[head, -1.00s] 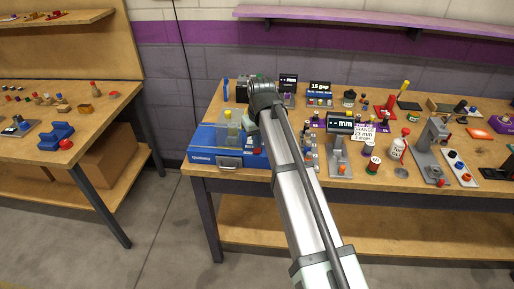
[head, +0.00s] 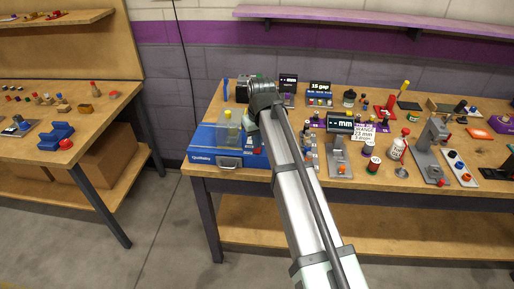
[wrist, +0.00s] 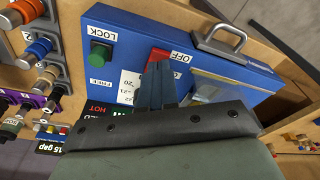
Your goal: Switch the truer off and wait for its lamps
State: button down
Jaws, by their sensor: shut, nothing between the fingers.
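The truer is a blue box (head: 205,146) at the left end of the right-hand bench in the head view. Its blue panel (wrist: 120,35) fills the upper middle of the wrist view. The panel carries a red switch (wrist: 158,57) beside the word OFF and a green knob (wrist: 101,52) between LOCK and FREE. My gripper (wrist: 158,70) is shut and empty, its dark fingertips right at the red switch. I cannot tell whether they touch it. Words including HOT show below, partly hidden by my gripper; the lamps' state is unclear. My arm hides part of the truer in the head view.
A metal handle (wrist: 220,38) and a clear window (wrist: 225,85) are on the panel. Several coloured spools (wrist: 35,50) stand close by at left. Displays, bottles and a grey press (head: 430,150) crowd the bench to the right. Another bench stands at left across a gap.

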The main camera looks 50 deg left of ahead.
aim_at(257, 151)
jog(key=shift+f, duration=0.9)
dwell(0.6)
jog(key=shift+r, duration=3.55)
